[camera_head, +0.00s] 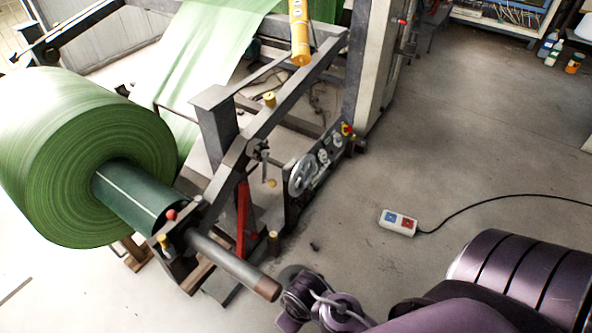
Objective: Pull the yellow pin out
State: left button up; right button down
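A small yellow pin-like knob (165,242) stands at the shaft-end bracket of the green roll, just left of a red ball knob (171,214). Other small yellow parts are a cap on the frame beam (269,99) and a piece lower on the frame (272,183); I cannot tell for sure which is the task's pin. My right arm comes in from the lower right, and its purple wrist end (318,304) is near the brown-tipped shaft end. Its fingers cannot be made out. My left gripper is not in view.
The large green roll (70,140) sits on its core at left. The grey shaft (235,264) sticks out toward me. A control panel (318,160) is on the machine side. A socket block (398,222) with a black cable lies on the open floor at right.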

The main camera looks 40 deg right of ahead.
aim_at(162, 239)
jog(key=k+l, duration=0.4)
jog(key=l, duration=0.15)
jog(key=i+l, duration=0.1)
jog(key=l, duration=0.3)
jog(key=l+z, duration=0.1)
jog(key=l, duration=0.3)
jog(key=i+l, duration=0.15)
jog(key=l, duration=0.25)
jog(key=i+l+z, duration=0.1)
jog(key=l, duration=0.25)
jog(key=i+l, duration=0.1)
jog(key=l, duration=0.3)
jog(key=k, duration=0.6)
jog(key=u, duration=1.3)
